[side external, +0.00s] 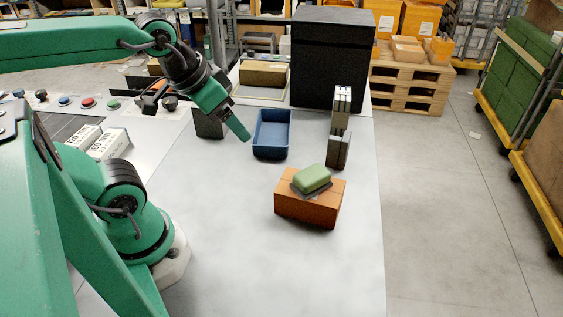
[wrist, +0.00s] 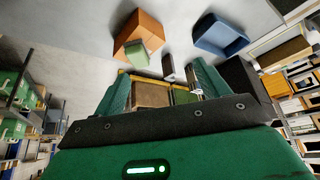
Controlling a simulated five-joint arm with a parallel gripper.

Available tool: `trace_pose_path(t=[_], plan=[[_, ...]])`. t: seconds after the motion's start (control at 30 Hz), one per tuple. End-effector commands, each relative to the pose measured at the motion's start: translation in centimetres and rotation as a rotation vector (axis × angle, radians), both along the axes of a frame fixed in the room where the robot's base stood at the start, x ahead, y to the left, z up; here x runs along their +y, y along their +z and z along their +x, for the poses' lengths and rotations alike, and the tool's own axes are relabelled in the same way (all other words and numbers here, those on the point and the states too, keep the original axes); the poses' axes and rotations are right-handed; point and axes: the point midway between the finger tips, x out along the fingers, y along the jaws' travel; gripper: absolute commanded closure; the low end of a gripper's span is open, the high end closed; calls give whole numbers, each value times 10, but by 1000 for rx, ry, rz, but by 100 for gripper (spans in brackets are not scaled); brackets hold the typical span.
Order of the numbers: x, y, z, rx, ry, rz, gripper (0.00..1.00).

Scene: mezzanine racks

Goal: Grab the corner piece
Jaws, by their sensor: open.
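I cannot tell for sure which thing is the corner piece. A narrow upright piece (side external: 338,150), dark below with a pale, striped upper part, stands on the grey table right of the blue tray. It seems to show as a small dark shape in the wrist view (wrist: 168,67). A green rounded block (side external: 312,178) lies on a thin dark sheet on an orange-brown box (side external: 305,209); the block also shows in the wrist view (wrist: 138,55). My gripper (side external: 238,122) is open and empty above the table, just left of the blue tray, apart from these things.
The blue tray (side external: 257,145) looks empty. A dark block (side external: 208,126) sits left of it, partly behind my gripper. A tall black box (side external: 331,62) stands at the back. The table's front middle is clear; its right edge drops to the floor.

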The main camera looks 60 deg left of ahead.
Motion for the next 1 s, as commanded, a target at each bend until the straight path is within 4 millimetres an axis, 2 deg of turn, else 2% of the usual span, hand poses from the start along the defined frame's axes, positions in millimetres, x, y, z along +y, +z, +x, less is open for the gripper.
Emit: trace_pose_path(t=[0.67,0.87,1.0], plan=[[0,1,1,2,4,-2,24],[0,6,13,23,25,-13,24],[0,11,30,54,57,-28,24]])
